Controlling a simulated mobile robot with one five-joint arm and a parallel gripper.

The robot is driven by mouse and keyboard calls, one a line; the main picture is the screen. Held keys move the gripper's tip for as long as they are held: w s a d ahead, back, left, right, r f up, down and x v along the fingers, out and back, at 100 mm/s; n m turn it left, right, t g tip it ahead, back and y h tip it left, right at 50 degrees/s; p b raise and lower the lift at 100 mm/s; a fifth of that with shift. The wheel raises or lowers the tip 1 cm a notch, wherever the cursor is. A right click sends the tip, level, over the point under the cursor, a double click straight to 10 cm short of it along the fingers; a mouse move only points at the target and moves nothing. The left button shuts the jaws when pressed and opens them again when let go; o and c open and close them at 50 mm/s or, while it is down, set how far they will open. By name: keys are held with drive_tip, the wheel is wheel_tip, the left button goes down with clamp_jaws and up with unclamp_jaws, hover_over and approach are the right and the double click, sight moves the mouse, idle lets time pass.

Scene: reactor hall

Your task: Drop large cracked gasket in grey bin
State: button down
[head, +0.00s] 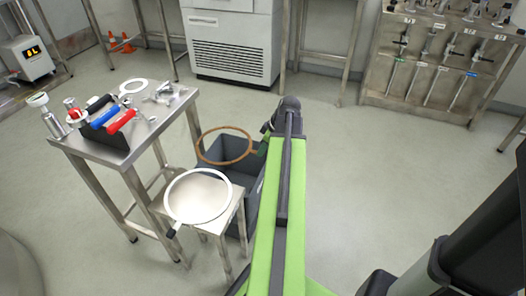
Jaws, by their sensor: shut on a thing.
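My gripper (259,149) is shut on the right edge of a large brown ring gasket (201,152). The ring is held roughly flat over the open top of the grey bin (235,172). I cannot make out a crack in it at this size. The bin stands on the floor, partly hidden by my green arm and a small steel stool. I cannot tell how high the ring is above the bin's rim.
A large white ring with a dark tab (169,205) lies on the small steel stool (222,214) in front of the bin. A steel table (160,117) at left holds a small white ring (133,80), red- and blue-handled tools and metal fittings. A tool rack (425,75) stands back right. Open floor lies right.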

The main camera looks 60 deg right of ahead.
wheel_tip(320, 180, down, 6)
drive_tip(key=b, duration=0.6)
drive_tip(key=shift+f, duration=0.25)
drive_tip(key=c, duration=1.2)
unclamp_jaws()
drive_tip(key=shift+c, duration=0.2)
wheel_tip(320, 180, up, 6)
drive_tip(key=p, duration=0.6)
drive_tip(key=shift+r, duration=0.2)
drive_tip(key=shift+f, duration=0.15)
